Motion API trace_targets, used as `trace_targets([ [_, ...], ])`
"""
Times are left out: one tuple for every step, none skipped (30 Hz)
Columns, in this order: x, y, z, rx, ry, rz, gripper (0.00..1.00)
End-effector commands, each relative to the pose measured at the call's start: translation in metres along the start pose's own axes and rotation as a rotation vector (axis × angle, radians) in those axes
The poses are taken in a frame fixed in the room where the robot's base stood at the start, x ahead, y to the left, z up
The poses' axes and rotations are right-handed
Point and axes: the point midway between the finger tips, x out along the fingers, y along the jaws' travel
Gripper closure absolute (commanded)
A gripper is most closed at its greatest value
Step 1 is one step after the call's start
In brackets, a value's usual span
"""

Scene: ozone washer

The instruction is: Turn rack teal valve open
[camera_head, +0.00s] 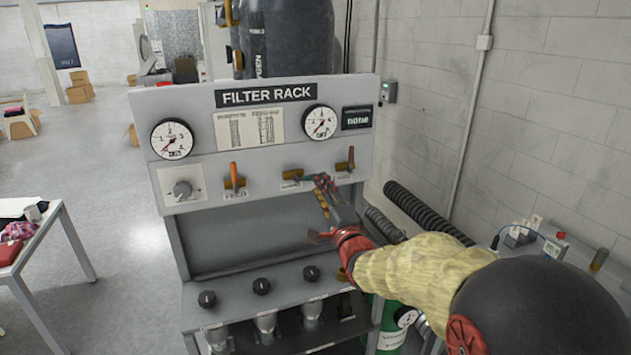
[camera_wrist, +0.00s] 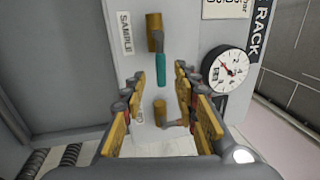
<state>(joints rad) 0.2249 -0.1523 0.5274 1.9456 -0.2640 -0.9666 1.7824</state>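The teal valve handle (camera_wrist: 160,69) shows in the wrist view, joined to a brass body (camera_wrist: 155,32) beside a SAMPLE label. In the head view the teal handle (camera_head: 291,174) lies roughly level, pointing right, on the grey filter rack panel (camera_head: 265,195), partly hidden by my gripper. My gripper (camera_head: 318,186) is in front of the panel. In the wrist view my gripper (camera_wrist: 160,80) is open, with a finger on either side of the handle's free end. Neither finger appears to touch it; the remaining depth gap is hard to tell.
A second brass valve (camera_wrist: 161,112) with an upright handle (camera_head: 351,157) sits close by on the right. The orange-handled FEED valve (camera_head: 234,177) is left. A gauge (camera_head: 320,122) is above. Black knobs (camera_head: 262,286) line the lower shelf; black hoses (camera_head: 425,212) run at the right.

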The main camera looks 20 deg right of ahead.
Motion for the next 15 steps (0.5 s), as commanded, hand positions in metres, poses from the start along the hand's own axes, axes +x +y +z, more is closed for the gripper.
trace_targets([
  [-0.012, -0.001, 0.000, 0.000, 0.001, -0.001, 0.70],
  [-0.018, -0.001, 0.000, 0.000, 0.001, -0.001, 0.70],
  [-0.026, -0.001, 0.000, 0.000, 0.000, -0.001, 0.70],
  [-0.032, -0.001, 0.000, 0.000, 0.000, 0.000, 0.70],
  [-0.037, 0.000, 0.000, 0.000, 0.000, 0.000, 0.70],
  [-0.044, 0.000, 0.000, 0.000, 0.000, 0.000, 0.70],
  [-0.049, 0.000, 0.000, 0.000, 0.000, -0.001, 0.70],
  [-0.053, 0.000, 0.000, 0.000, 0.001, 0.000, 0.70],
  [-0.058, 0.000, 0.000, 0.000, 0.001, 0.000, 0.70],
  [-0.061, 0.000, 0.000, 0.000, 0.001, 0.000, 0.70],
  [-0.064, 0.000, 0.000, 0.001, 0.000, 0.000, 0.70],
  [-0.067, 0.001, 0.000, 0.001, 0.000, 0.001, 0.70],
  [-0.068, 0.001, 0.000, 0.001, 0.000, 0.001, 0.70],
  [-0.070, 0.000, 0.000, 0.000, 0.000, 0.000, 0.70],
  [-0.071, 0.000, 0.000, 0.000, -0.001, 0.000, 0.70],
])
